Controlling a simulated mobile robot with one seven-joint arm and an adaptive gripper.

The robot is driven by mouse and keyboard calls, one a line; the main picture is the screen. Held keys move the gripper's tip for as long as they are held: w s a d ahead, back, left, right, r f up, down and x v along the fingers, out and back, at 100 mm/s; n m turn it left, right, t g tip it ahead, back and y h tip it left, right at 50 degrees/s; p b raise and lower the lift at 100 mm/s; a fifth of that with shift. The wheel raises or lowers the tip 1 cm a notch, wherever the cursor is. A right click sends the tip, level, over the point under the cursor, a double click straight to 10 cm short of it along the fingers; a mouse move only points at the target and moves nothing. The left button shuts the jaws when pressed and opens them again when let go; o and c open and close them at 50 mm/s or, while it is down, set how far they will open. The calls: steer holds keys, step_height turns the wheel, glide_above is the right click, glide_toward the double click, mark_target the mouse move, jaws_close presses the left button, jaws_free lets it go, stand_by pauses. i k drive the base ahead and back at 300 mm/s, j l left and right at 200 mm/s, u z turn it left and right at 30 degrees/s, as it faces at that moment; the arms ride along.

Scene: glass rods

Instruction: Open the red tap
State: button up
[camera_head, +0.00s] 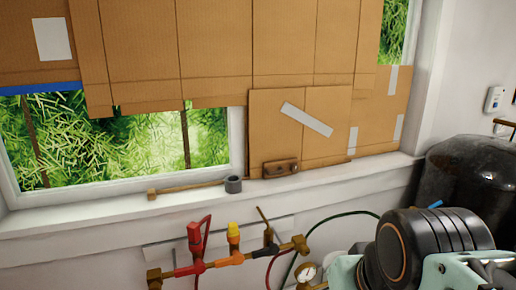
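The red tap (195,238) stands upright on a brass manifold (250,255) on the wall below the window sill, left of the picture's middle. A thin red lever or loop shows just to its right side. I cannot tell from this view whether the tap is open or closed. To its right on the same manifold are a yellow-topped tap (233,236) with an orange body and a dark tap (268,240) with a brass-coloured lever. My gripper's fingers do not show in this view.
The window sill (330,173) holds a grey tape roll (233,184), a wooden stick (185,188) and a brown block (281,168). A pressure gauge (307,272) and hoses hang at the manifold's right. A large dark tank (465,165) stands at right.

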mark_target(187, 271)
steer(key=u, duration=1.05)
